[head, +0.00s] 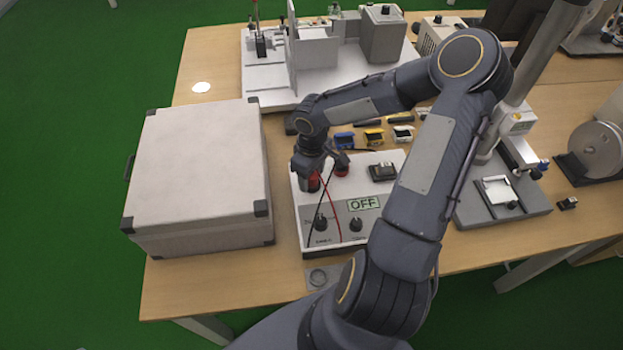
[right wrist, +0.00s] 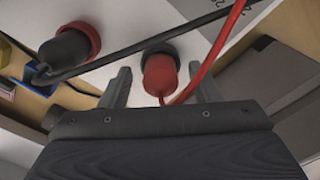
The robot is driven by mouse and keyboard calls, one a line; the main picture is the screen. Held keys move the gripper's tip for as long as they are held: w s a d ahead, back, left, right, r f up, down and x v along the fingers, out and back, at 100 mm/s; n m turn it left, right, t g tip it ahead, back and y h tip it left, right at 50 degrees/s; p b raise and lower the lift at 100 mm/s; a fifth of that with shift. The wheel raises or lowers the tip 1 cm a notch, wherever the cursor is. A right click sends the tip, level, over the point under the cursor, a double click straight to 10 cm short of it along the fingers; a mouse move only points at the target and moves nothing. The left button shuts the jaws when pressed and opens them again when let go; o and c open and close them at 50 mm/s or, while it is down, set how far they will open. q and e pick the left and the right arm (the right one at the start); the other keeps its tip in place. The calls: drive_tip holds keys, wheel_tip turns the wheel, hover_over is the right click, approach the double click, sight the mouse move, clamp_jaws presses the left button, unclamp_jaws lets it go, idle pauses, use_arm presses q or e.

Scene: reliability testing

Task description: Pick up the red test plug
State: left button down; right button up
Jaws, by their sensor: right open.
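The red test plug (right wrist: 160,76) sits in a black-rimmed socket on the white test box (head: 296,212), with its red cable (right wrist: 216,50) trailing away. In the head view the plug (head: 314,182) is partly hidden by my gripper. My right gripper (head: 311,174) is over it. In the right wrist view the open gripper (right wrist: 162,88) has one finger on each side of the plug, with gaps visible. A black plug (right wrist: 66,48) sits in a red-rimmed socket (head: 342,170) beside it. My left gripper is not in view.
A black cable (right wrist: 130,58) crosses close to one finger in the right wrist view. A large grey case (head: 200,170) stands left of the box. Several small coloured items, including a blue one (head: 344,140), lie behind it.

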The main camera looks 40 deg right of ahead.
drive_tip(key=c, duration=1.1)
